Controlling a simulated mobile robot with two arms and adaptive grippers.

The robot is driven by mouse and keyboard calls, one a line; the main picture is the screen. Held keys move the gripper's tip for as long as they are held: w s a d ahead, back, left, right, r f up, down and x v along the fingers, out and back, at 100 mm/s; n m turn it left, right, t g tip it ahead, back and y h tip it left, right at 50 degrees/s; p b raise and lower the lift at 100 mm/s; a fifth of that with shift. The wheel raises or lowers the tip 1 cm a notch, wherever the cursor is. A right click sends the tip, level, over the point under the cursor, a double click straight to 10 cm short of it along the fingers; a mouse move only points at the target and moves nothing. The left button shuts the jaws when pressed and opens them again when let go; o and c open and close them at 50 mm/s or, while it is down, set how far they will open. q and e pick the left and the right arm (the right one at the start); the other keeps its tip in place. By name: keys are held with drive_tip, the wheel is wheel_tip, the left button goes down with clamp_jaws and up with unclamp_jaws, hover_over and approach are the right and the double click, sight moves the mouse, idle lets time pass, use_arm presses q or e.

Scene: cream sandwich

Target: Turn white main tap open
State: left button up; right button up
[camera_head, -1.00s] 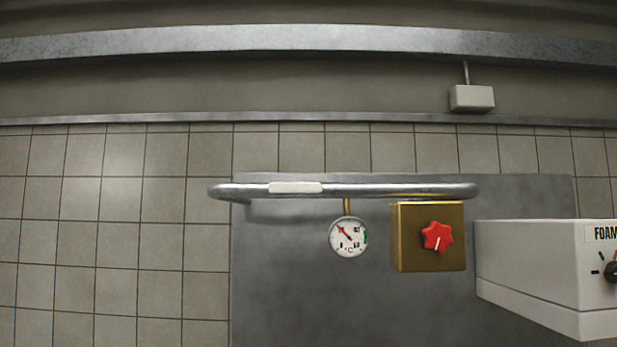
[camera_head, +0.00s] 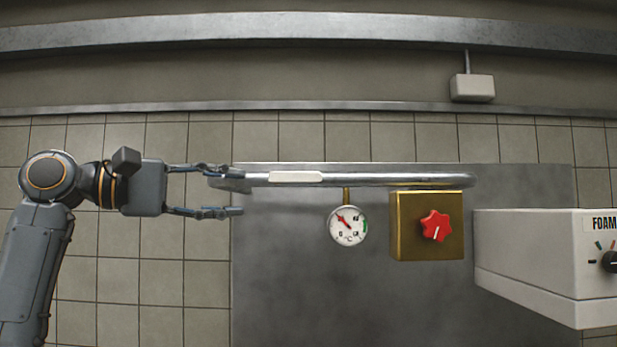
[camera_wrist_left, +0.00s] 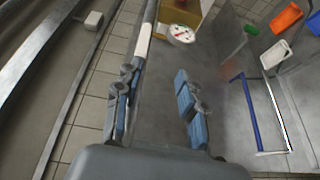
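No thing is clearly recognisable as a white main tap. A white sleeve or plate (camera_head: 296,177) sits on a horizontal metal pipe (camera_head: 400,181); it also shows in the left wrist view (camera_wrist_left: 143,42). A small white piece (camera_wrist_left: 273,54) is at the right of the left wrist view; I cannot tell what it is. My left gripper (camera_head: 232,190) is open and empty, fingers pointing right, at the pipe's left end. In the left wrist view my gripper (camera_wrist_left: 156,85) has the pipe by its left finger; contact is unclear. My right gripper is not in view.
A round gauge (camera_head: 348,226) hangs below the pipe, beside a brass box (camera_head: 400,225) with a red knob (camera_head: 435,226). A white foam machine (camera_head: 530,255) stands at right. Orange (camera_wrist_left: 286,18), green (camera_wrist_left: 251,30) and blue (camera_wrist_left: 246,112) items show at the right of the wrist view.

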sight(302, 177)
use_arm(q)
drive_tip(key=shift+h, duration=0.3)
drive_tip(key=w+d+r+p, duration=0.1)
drive_tip(key=d+p, duration=0.1)
drive_tip(key=d, duration=0.1)
drive_tip(key=w+d+r+p, duration=0.1)
drive_tip(key=d+p, duration=0.1)
drive_tip(key=d, duration=0.2)
drive_tip(key=w+d+r+p, duration=0.1)
drive_tip(key=d+p, duration=0.1)
drive_tip(key=d, duration=0.2)
drive_tip(key=shift+w, duration=0.1)
drive_tip(key=shift+w+d+f+p, duration=0.15)
drive_tip(key=shift+w+d, duration=0.1)
drive_tip(key=shift+d, duration=0.15)
drive_tip(key=shift+w+d+f+p, duration=0.1)
drive_tip(key=shift+w+d+p, duration=0.1)
drive_tip(key=shift+d, duration=0.2)
clamp_jaws()
